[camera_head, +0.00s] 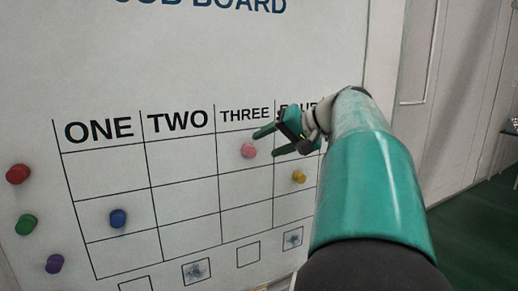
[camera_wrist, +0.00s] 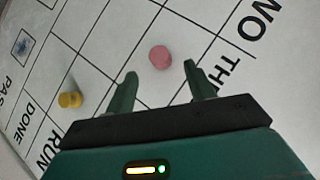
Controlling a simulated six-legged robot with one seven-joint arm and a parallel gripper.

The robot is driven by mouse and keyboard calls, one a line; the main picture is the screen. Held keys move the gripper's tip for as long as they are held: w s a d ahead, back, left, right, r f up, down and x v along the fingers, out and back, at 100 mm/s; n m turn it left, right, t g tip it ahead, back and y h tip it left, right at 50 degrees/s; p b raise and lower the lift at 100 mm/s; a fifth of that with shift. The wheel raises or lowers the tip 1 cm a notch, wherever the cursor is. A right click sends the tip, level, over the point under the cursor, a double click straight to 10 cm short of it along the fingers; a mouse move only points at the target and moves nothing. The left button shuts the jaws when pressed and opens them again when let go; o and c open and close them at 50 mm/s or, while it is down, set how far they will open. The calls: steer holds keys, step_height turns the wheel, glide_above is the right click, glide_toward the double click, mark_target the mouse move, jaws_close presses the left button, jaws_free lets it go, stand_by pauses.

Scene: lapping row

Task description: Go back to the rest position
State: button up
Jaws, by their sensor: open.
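My gripper (camera_head: 264,142) is at the end of my outstretched green arm, in front of the white job board (camera_head: 190,60). Its two green fingers are apart, with nothing between them. The wrist view shows the open fingers (camera_wrist: 157,88) too. A pink round magnet (camera_head: 249,150) sits in the top cell under THREE, just beyond the fingertips. In the wrist view the pink magnet (camera_wrist: 160,57) lies past the gap between the fingers, apart from them. My arm hides part of the FOUR column.
A yellow magnet (camera_head: 299,177) is in the FOUR column and a blue magnet (camera_head: 118,218) under ONE. Red (camera_head: 18,174), green (camera_head: 26,224) and purple (camera_head: 54,263) magnets sit left of the grid. Dark green floor (camera_head: 470,230) is open at right.

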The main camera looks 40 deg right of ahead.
steer(key=v, duration=0.8)
steer(key=shift+d, duration=0.1)
steer(key=w+a+f+n+g, duration=0.1)
steer(key=w+a+f+g, duration=0.1)
steer(key=a+f, duration=0.7)
steer(key=w+a+f+n+g, duration=0.1)
steer(key=a+f+g, duration=0.3)
steer(key=a, duration=0.8)
steer(key=s+a+f+n+h, duration=0.1)
steer(key=s+a+f+n, duration=0.2)
steer(key=a+f, duration=0.4)
steer(key=s+a+f+n+h, duration=0.1)
steer(key=s+a+f+n, duration=0.2)
steer(key=f, duration=0.7)
steer(key=s+a, duration=0.2)
steer(key=a, duration=0.1)
steer(key=shift+a+h, duration=0.3)
steer(key=shift+a, duration=0.1)
